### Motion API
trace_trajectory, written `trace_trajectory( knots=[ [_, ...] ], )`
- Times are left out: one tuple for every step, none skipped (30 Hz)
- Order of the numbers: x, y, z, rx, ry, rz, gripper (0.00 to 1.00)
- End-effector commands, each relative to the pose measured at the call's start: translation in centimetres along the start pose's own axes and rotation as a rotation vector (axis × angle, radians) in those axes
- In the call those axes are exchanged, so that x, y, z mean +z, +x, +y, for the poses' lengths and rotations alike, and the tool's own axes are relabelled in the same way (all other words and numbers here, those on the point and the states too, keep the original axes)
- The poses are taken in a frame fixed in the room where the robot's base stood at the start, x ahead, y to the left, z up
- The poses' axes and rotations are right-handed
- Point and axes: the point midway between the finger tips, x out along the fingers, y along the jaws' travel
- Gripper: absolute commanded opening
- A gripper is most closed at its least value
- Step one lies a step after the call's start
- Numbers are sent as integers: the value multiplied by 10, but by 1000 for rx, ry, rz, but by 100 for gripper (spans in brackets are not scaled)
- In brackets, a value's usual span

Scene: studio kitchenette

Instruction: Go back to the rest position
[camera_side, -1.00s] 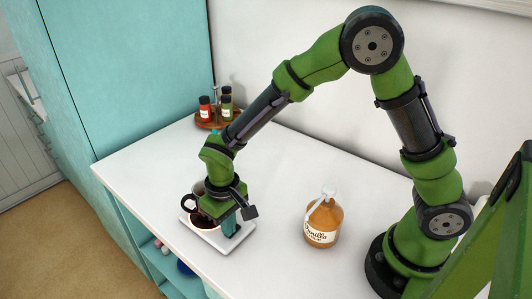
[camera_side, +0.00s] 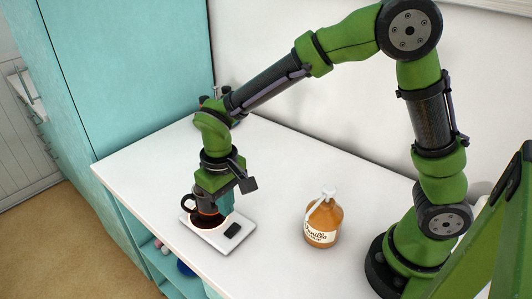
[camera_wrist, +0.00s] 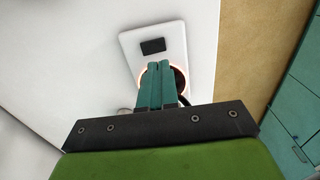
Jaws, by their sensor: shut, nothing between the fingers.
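My gripper (camera_side: 225,194) hangs above the white mug warmer (camera_side: 236,242), with its teal fingers pointing down. In the wrist view my gripper (camera_wrist: 158,84) shows its two fingers together, with nothing between them.
An amber vanilla syrup bottle (camera_side: 323,222) with a white pump stands right of the warmer. Small bottles (camera_side: 205,100) at the back are mostly hidden by my arm. A teal cabinet (camera_side: 130,70) rises at the left. The countertop (camera_side: 275,170) between is clear.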

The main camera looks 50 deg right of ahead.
Motion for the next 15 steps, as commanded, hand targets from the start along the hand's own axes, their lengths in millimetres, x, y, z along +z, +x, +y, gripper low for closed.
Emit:
trace_trajectory(
  knots=[
    [0,-2,0,0,0,1,0],
    [0,-2,0,0,-1,1,0],
    [0,-2,0,0,-1,1,0],
    [0,-2,0,0,-1,1,0],
    [0,-2,0,0,-1,1,0],
    [0,-2,0,0,-1,1,0],
    [0,-2,0,0,-1,1,0],
    [0,-2,0,0,-1,1,0],
    [0,-2,0,0,-2,1,0],
    [0,-2,0,-1,-7,2,0],
    [1,0,0,-4,-14,0,0],
    [6,4,1,-5,-20,-12,0],
    [10,3,2,-12,-22,-13,0],
    [14,-1,4,-21,-21,-8,0],
    [19,-7,9,-34,-15,3,0]
  ],
)
